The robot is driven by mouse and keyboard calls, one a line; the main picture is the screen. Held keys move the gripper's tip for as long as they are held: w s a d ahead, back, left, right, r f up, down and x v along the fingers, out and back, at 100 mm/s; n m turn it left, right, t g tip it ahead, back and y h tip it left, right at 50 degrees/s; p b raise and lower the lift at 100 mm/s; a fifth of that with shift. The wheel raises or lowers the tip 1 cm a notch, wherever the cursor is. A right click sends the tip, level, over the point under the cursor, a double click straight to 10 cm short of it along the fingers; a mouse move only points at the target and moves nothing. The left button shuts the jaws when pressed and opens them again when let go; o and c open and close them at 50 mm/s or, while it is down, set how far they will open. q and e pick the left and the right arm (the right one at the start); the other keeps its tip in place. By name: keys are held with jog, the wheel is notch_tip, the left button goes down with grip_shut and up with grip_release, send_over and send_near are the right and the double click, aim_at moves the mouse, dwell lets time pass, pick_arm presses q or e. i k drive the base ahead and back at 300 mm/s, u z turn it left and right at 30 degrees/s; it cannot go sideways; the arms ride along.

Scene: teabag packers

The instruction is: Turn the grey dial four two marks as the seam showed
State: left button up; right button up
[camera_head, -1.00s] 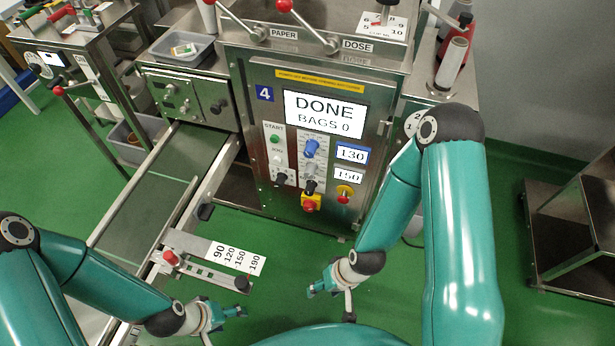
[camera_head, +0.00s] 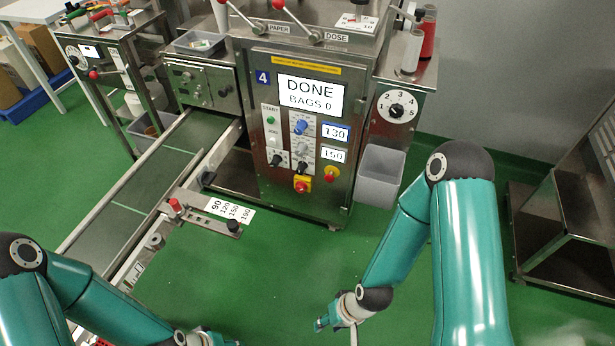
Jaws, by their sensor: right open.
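The grey dial (camera_head: 302,149) sits on the front panel of machine four (camera_head: 335,195), just below a blue dial (camera_head: 301,127). Its pointer is too small to read. A display beside it reads 150 (camera_head: 333,155), and the one above reads 130 (camera_head: 335,133). My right gripper (camera_head: 334,324) is open and empty at the bottom of the view, over the green floor, well apart from the dial. My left gripper (camera_head: 214,339) is partly cut off at the bottom edge, and its fingers are unclear.
A black selector numbered 1 to 5 (camera_head: 397,105) and a grey bin (camera_head: 380,177) are at the machine's right. A conveyor (camera_head: 135,190) runs at the left, with a 90-to-190 scale (camera_head: 230,209). A steel rack (camera_head: 565,225) stands far right. Green floor is open before the machine.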

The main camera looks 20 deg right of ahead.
aim_at(300, 150)
jog(key=k, duration=0.85)
jog(key=z, duration=1.2)
jog(key=i, duration=1.9)
jog(key=u, duration=2.15)
jog(key=i, duration=0.15)
jog(key=u, duration=0.85)
